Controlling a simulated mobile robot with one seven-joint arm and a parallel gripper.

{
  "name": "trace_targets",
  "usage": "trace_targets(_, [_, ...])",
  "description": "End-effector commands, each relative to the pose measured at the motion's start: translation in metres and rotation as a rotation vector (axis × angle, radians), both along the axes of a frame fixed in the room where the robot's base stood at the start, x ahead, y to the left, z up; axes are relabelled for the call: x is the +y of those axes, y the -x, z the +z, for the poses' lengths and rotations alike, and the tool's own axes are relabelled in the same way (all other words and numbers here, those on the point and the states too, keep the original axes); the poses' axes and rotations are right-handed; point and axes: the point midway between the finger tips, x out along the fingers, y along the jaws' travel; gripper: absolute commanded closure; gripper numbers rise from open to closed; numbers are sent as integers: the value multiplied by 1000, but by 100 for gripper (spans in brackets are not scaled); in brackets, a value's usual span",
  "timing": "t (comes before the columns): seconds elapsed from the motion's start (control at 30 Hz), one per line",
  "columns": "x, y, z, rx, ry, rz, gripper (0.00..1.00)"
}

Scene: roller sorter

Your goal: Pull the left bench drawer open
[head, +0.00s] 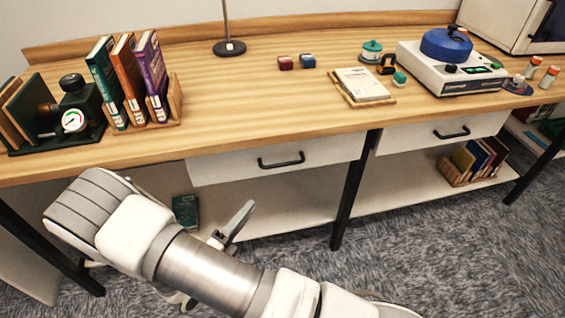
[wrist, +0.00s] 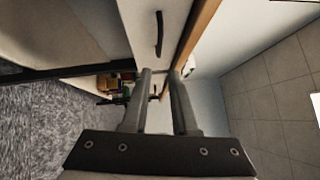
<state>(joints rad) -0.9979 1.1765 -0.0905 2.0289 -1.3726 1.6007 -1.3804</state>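The left bench drawer (head: 225,168) is a white front under the wooden bench top, flush with the bench, with a black bar handle (head: 281,161). In the wrist view a white drawer front (wrist: 138,22) with a black handle (wrist: 159,34) lies beyond my fingertips; it appears to be the left drawer. My gripper (wrist: 160,76) is open and empty, its two grey fingers apart with nothing between them touching. In the head view part of my gripper (head: 233,225) shows below and left of the handle, apart from it; my arm hides the rest.
The right drawer (head: 405,138) is shut, with its own black handle (head: 452,132). A black bench leg (head: 350,190) stands between the drawers. A lower shelf (head: 300,197) runs underneath, with a green book (head: 186,211). Books and instruments stand on the bench top (head: 240,105).

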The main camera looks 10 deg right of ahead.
Motion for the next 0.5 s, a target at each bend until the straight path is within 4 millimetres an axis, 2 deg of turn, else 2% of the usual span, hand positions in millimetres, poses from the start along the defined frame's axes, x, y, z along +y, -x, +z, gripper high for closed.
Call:
trace_targets(0.17, [-5,-7,-2,7,16,10,73])
trace_targets(0.5, [-54,-54,6,4,13,6,73])
